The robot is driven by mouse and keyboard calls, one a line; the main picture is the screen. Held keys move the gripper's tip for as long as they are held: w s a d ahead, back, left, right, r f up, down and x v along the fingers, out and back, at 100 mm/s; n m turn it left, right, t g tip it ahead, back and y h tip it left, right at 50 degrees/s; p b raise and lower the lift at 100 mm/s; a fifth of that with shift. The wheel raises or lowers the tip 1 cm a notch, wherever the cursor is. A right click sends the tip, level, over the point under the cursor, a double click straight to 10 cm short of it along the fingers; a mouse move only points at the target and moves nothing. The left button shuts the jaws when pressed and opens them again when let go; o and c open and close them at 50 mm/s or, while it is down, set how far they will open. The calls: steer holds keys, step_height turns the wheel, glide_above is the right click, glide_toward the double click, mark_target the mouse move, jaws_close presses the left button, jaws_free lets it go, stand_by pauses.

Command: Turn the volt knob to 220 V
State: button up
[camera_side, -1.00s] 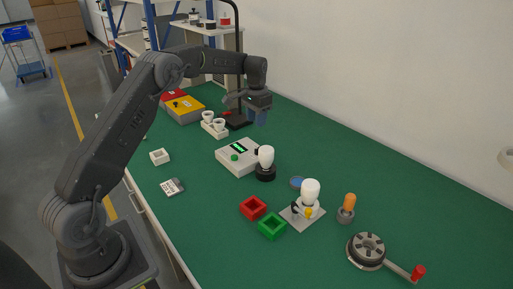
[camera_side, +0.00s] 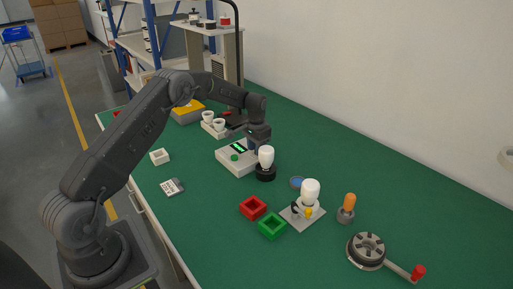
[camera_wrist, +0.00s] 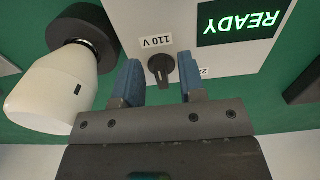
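The volt knob (camera_wrist: 161,70) is a dark round knob with a pointer on the white tester box (camera_wrist: 140,15). A "110 V" label (camera_wrist: 156,41) is beside it, and a second label (camera_wrist: 204,72) is mostly hidden by a finger. My gripper (camera_wrist: 163,85) is open, with one blue finger on each side of the knob and visible gaps to it. In the side view my gripper (camera_side: 258,146) is low at the back right of the tester box (camera_side: 234,160), hiding the knob there.
A white bulb (camera_side: 266,156) in a black socket (camera_side: 265,173) stands close beside the box; the bulb is also near my finger in the wrist view (camera_wrist: 50,95). The box display (camera_wrist: 238,22) reads READY. Red (camera_side: 253,208) and green (camera_side: 272,226) square trays sit in front.

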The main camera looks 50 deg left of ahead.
steer(key=shift+c, duration=0.5)
jaws_close()
steer(key=shift+m, duration=0.4)
steer(key=m, duration=0.4)
steer(key=shift+w+a+r+m, duration=0.1)
steer(key=shift+a+m, duration=0.1)
steer(key=shift+m, duration=0.1)
steer(key=m, duration=0.5)
steer(key=shift+w+a, duration=0.15)
steer(key=m, duration=0.6)
steer(key=shift+w+m, duration=0.25)
steer(key=shift+m, duration=0.15)
steer(key=m, duration=0.6)
steer(key=shift+w+m, duration=0.2)
steer(key=shift+m, duration=0.2)
